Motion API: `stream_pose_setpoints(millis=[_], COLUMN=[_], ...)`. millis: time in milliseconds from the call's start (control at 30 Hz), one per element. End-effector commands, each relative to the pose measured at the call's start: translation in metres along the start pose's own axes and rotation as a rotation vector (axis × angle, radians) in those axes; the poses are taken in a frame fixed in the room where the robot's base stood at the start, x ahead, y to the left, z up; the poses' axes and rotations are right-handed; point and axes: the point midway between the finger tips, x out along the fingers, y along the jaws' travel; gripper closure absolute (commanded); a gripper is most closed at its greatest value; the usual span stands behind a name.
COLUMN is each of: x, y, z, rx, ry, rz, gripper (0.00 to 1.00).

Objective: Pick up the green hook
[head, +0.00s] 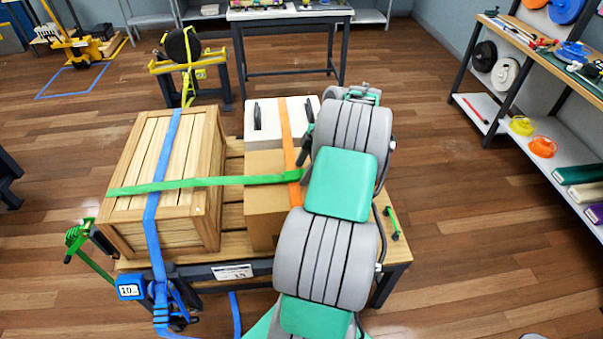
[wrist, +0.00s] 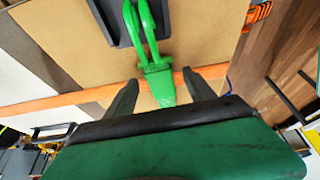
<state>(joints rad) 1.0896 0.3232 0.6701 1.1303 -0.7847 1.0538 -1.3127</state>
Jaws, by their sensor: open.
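In the wrist view, the bright green hook (wrist: 143,30) has two prongs pointing up the picture and a narrower body running down between my fingertips. It lies in front of a dark grey plate and tan cardboard. My gripper (wrist: 162,85) is open, with one dark finger on each side of the hook's lower body and a visible gap on both sides. In the head view, my arm hides most of the gripper and this hook. A green strap (head: 215,184) crosses a wooden crate and a cardboard box toward my arm.
An orange strap (wrist: 75,101) passes behind my fingers. The wooden crate (head: 203,215), cardboard box (head: 262,215) and white case (head: 270,110) crowd the table. A blue strap (head: 160,180) crosses the crate. A small green piece (head: 392,222) sits at the table's right end. Floor to the right is clear.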

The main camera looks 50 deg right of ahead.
Motion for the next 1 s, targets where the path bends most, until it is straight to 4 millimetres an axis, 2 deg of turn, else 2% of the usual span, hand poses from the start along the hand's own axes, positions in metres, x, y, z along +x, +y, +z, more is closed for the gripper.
stream_pose_setpoints(millis=[267, 1000], x=[0.0056, 0.0051], y=[0.0001, 0.0002], z=[0.0002, 0.0], rx=[0.0, 0.001], ry=[-0.001, -0.001], rz=[0.001, 0.001], gripper=[0.38, 0.99])
